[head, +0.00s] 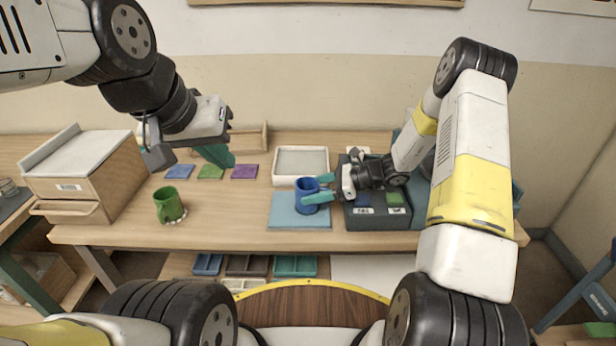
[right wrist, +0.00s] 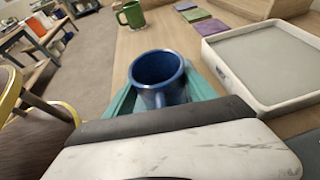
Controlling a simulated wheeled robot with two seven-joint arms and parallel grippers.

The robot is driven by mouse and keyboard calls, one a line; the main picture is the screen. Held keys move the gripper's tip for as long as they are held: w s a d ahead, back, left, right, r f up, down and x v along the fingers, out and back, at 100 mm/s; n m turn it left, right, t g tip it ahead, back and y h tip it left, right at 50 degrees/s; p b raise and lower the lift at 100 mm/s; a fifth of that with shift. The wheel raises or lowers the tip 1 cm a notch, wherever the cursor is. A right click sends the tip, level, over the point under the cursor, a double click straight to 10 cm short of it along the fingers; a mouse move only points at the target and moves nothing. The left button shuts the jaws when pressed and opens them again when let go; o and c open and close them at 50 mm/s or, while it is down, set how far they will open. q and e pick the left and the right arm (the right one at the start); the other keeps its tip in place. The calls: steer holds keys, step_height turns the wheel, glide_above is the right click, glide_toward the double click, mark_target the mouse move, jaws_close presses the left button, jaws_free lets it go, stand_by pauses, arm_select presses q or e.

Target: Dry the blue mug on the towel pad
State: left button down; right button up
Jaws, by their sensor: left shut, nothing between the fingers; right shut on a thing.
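The blue mug (head: 306,195) is upright over the light blue towel pad (head: 284,212) in the head view. My right gripper (head: 318,189) comes from the right and is shut on the mug, with a teal finger on each side of it. The mug (right wrist: 158,78) also shows in the right wrist view, its open top facing the camera. I cannot tell whether its base touches the pad. My left gripper (head: 222,160) is shut and empty, above the back left part of the table.
A green mug (head: 169,205) stands on the table at the left, beside a wooden drawer box (head: 90,180). Blue, green and purple tiles (head: 211,172) lie behind. A white-rimmed tray (head: 276,178) is behind the pad. A dark box (head: 362,218) is right of it.

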mark_target(297, 190)
steer(key=shift+a, duration=2.4)
steer(key=shift+d, duration=0.15)
steer(key=shift+d, duration=2.35)
step_height(297, 190, up, 8)
